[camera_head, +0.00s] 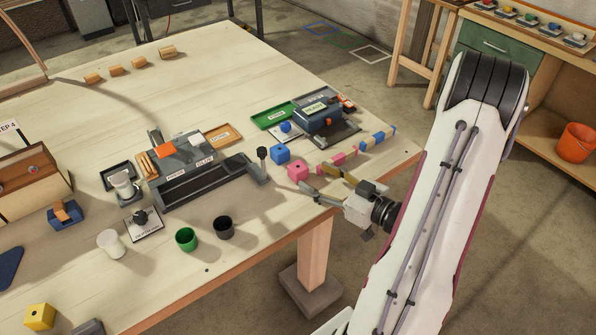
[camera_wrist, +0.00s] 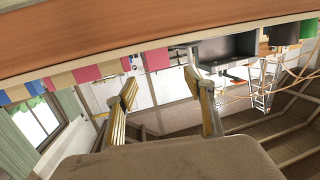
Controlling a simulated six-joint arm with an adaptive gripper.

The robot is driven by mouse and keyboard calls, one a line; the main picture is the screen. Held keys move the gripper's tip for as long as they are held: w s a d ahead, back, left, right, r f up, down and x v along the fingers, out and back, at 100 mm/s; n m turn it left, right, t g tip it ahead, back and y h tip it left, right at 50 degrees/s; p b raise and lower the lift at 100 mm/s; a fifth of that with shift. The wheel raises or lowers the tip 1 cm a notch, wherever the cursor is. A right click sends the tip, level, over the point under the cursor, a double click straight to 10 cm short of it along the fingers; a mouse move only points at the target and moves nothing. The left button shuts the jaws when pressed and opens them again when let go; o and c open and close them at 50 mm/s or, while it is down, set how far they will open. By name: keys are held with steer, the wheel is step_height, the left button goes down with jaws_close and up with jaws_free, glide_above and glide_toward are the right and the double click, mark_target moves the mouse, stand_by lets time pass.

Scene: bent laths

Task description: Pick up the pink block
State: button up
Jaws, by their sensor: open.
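The pink block (camera_head: 298,170) is a small cube with a dark hole in its top. It sits near the table's right-hand front edge, just below the blue cube (camera_head: 280,154). My gripper (camera_head: 314,178) is open and appears empty, with its fingers pointing left toward the pink block. The fingertips look close to the block's right side; I cannot tell whether they touch it. In the wrist view, my two spread fingers (camera_wrist: 160,82) show an empty gap between them. Pink pieces show above them there, but I cannot tell which is the block.
A dark grey fixture (camera_head: 205,180) with a black-knobbed lever stands left. A green cup (camera_head: 186,239) and black cup (camera_head: 224,228) stand front left. The table edge is near.

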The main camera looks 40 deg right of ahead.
mark_target(302, 169)
steer(key=shift+w, duration=0.1)
steer(key=shift+x, duration=1.2)
steer(key=shift+w+a, duration=0.1)
steer(key=shift+w, duration=0.05)
steer(key=shift+x, duration=2.45)
steer(key=shift+d+f, duration=0.1)
steer(key=shift+d, duration=0.1)
steer(key=c, duration=1.3)
